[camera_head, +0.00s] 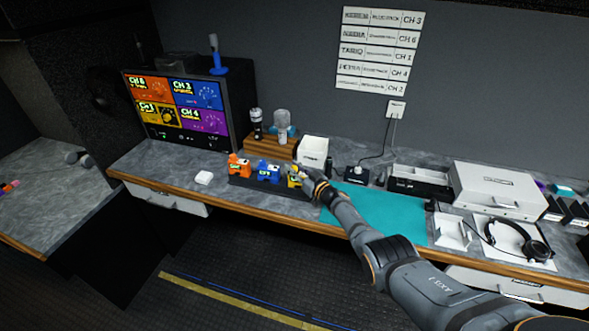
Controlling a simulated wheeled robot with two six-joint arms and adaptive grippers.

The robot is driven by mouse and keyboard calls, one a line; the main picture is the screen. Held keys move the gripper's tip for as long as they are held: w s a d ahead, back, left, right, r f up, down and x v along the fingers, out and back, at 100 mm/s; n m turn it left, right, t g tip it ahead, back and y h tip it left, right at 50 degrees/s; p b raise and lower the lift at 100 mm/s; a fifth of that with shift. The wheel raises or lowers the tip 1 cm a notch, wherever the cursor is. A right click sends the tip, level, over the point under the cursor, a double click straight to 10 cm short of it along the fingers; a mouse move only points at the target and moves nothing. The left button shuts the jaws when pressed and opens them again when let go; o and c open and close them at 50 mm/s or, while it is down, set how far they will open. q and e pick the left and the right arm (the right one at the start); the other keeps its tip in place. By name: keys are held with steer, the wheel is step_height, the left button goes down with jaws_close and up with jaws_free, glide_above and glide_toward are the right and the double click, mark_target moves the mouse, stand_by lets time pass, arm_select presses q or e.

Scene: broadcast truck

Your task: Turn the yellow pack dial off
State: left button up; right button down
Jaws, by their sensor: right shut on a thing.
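The yellow pack (293,181) stands at the right end of a dark tray (240,181) on the desk. It is partly hidden by my right gripper (304,175), which is shut on it or on its dial; the dial itself is too small and covered to make out. An orange pack (239,166) and a blue pack (268,172) stand to its left in the same row. My left gripper is not in view.
A teal mat (385,211) lies right of the packs, under my right arm. A monitor (178,108) stands left. Headphones (520,243) lie at the right. The desk left of the tray is mostly clear.

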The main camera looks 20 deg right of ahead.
steer(key=c, duration=1.1)
jaws_free()
steer(key=shift+s+d+f, duration=0.15)
steer(key=shift+s+d, duration=0.1)
steer(key=shift+s, duration=0.15)
steer(key=v, duration=1.1)
steer(key=shift+s+a, duration=0.1)
